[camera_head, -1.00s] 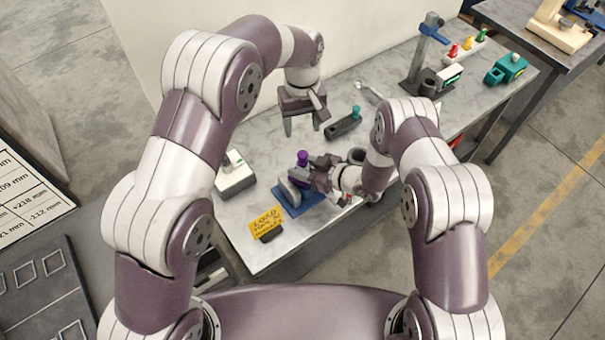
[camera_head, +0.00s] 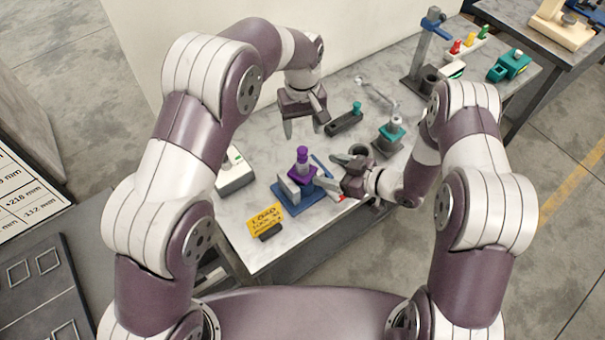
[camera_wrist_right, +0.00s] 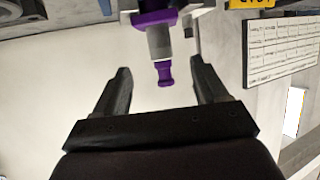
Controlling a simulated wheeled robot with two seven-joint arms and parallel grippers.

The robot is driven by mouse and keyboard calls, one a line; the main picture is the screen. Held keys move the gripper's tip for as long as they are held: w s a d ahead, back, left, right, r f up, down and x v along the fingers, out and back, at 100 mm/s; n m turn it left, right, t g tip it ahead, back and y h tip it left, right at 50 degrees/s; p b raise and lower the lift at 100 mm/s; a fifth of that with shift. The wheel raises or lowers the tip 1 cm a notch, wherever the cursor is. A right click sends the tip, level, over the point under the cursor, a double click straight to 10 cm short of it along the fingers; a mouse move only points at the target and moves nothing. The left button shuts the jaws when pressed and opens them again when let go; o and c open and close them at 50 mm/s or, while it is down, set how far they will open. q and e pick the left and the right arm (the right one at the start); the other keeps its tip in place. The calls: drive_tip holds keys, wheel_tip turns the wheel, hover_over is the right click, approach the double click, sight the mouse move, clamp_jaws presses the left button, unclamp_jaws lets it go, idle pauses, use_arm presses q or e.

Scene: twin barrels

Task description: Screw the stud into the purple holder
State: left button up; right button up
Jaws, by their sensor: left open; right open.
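The purple holder (camera_head: 301,174) sits on a blue base (camera_head: 293,204) with a grey block near the front of the table. The stud (camera_head: 302,154), with a grey shaft and purple knob, stands upright in the holder; how deep it is seated I cannot tell. In the right wrist view the holder (camera_wrist_right: 155,18) and the stud (camera_wrist_right: 164,74) appear upside down, the knob between the spread fingers in the picture. My right gripper (camera_head: 335,172) is open and empty, just right of the holder, apart from it. My left gripper (camera_head: 305,125) is open and empty, above the table behind the holder.
A dark block with a teal knob (camera_head: 345,122) and a wrench (camera_head: 375,93) lie behind. A white box (camera_head: 234,173) and yellow sign (camera_head: 266,219) are at left and front.

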use_arm(q)
drive_tip(key=shift+f, duration=0.45)
use_arm(e)
drive_tip(key=shift+v, duration=1.75)
